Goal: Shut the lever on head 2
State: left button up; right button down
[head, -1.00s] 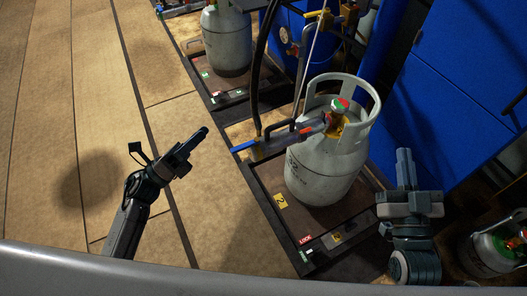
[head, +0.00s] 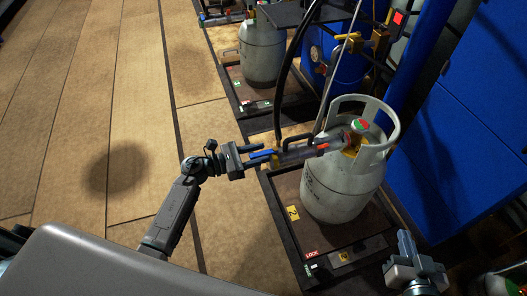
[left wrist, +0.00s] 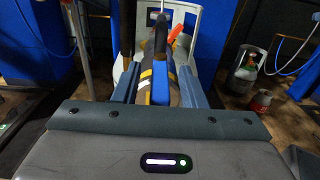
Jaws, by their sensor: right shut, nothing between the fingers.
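The blue lever (head: 262,154) sticks out to the left from the filling head (head: 300,153), which is coupled to the grey cylinder (head: 345,185) on the scale marked 2 (head: 310,262). My left gripper (head: 256,157) is open at the lever's free end. In the left wrist view the blue lever (left wrist: 160,83) stands between the two spread fingers, with a gap visible on each side. The far part of the head is partly hidden there behind the lever.
A black hose (head: 283,80) rises from the head. Another grey cylinder (head: 261,55) stands on a scale behind. Blue panels (head: 480,130) stand at the right. A further cylinder (head: 503,281) is at the lower right. The floor on the left is clear.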

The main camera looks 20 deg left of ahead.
pick_arm(q)
jog(key=shift+x, duration=0.95)
jog(key=shift+c, duration=0.5)
grip_shut()
